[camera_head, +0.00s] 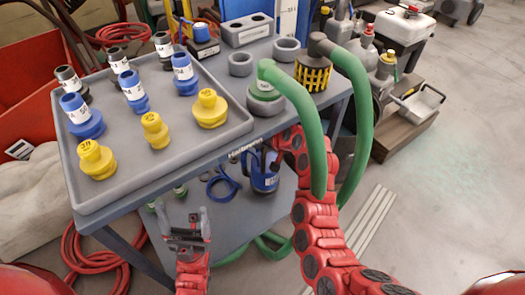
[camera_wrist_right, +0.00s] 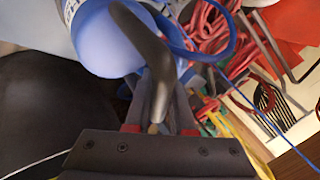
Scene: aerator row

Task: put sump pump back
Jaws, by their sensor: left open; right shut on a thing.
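The blue sump pump (camera_head: 264,181) with a dark top and a white label shows just below the table's front edge, beside my red right arm. In the right wrist view its blue body (camera_wrist_right: 105,40) and dark curved handle (camera_wrist_right: 150,48) are close up. My right gripper (camera_wrist_right: 158,122) is shut on the handle. In the head view my right arm hides part of this grip. I cannot tell if the pump touches the lower shelf (camera_head: 222,232). My left gripper (camera_head: 187,222) is open and empty, low in front of the table, left of the pump.
A grey tray (camera_head: 190,140) of yellow, blue and black fittings covers the tabletop's left. Green hoses (camera_head: 313,140) hang over the front edge near my right arm. A blue cable coil (camera_head: 222,187) lies under the table. Red hose (camera_head: 85,260) lies on the floor at left.

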